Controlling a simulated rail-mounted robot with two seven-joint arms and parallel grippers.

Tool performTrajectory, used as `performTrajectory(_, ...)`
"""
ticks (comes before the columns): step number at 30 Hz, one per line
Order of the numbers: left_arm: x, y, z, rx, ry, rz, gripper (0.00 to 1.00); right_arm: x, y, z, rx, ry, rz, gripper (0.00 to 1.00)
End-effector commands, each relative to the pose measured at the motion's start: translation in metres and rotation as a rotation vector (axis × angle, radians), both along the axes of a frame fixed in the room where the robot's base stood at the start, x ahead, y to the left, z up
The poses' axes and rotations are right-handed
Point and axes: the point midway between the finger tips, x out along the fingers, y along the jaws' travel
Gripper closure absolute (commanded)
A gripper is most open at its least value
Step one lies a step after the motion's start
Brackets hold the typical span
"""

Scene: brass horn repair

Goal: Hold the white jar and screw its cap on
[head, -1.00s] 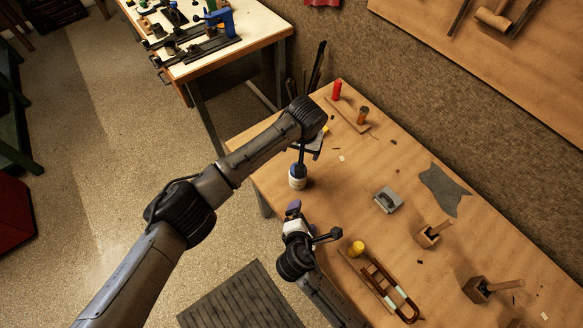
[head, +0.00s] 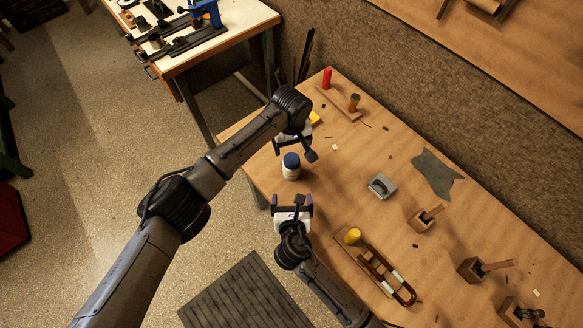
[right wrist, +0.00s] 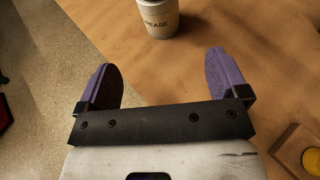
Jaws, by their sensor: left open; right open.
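The white jar (head: 291,172) stands upright near the left edge of the wooden table, with the dark blue cap (head: 291,160) on its top. Whether the cap is screwed tight cannot be told. My left gripper (head: 295,150) is open just behind the jar in the head view, apart from the cap as far as I can see. My right gripper (head: 292,205) is open and empty, in front of the jar. In the right wrist view the jar (right wrist: 157,17), lettered "EASE", stands beyond and between the open purple fingers (right wrist: 170,80); its top is cut off.
A grey metal block (head: 381,186) and a grey cloth (head: 437,174) lie to the right. A board with a yellow-topped piece (head: 352,236) lies near my right arm. Red and brown upright pieces stand on a strip (head: 340,103) at the back. The table around the jar is clear.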

Motion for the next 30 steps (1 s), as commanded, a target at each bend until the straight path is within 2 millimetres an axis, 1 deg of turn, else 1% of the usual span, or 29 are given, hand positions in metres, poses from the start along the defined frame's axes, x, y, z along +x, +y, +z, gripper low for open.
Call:
performTrajectory(7,0.0,0.0,0.0,0.0,0.0,-0.001,0.17,0.002,0.0,-0.001,0.001,0.0,-0.001,0.08)
performTrajectory(11,0.0,0.0,0.0,0.0,0.0,-0.001,0.17,0.011,0.0,-0.004,0.0,-0.001,-0.001,0.08)
performTrajectory(14,0.0,0.0,0.0,0.0,0.0,-0.001,0.17,0.025,0.0,-0.009,0.001,-0.001,-0.001,0.08)
performTrajectory(24,0.0,0.0,0.0,0.0,0.0,-0.002,0.17,0.082,0.001,-0.033,0.0,0.001,-0.002,0.08)
performTrajectory(30,0.0,0.0,0.0,0.0,0.0,-0.002,0.17,0.106,0.001,-0.043,0.001,0.001,-0.003,0.08)
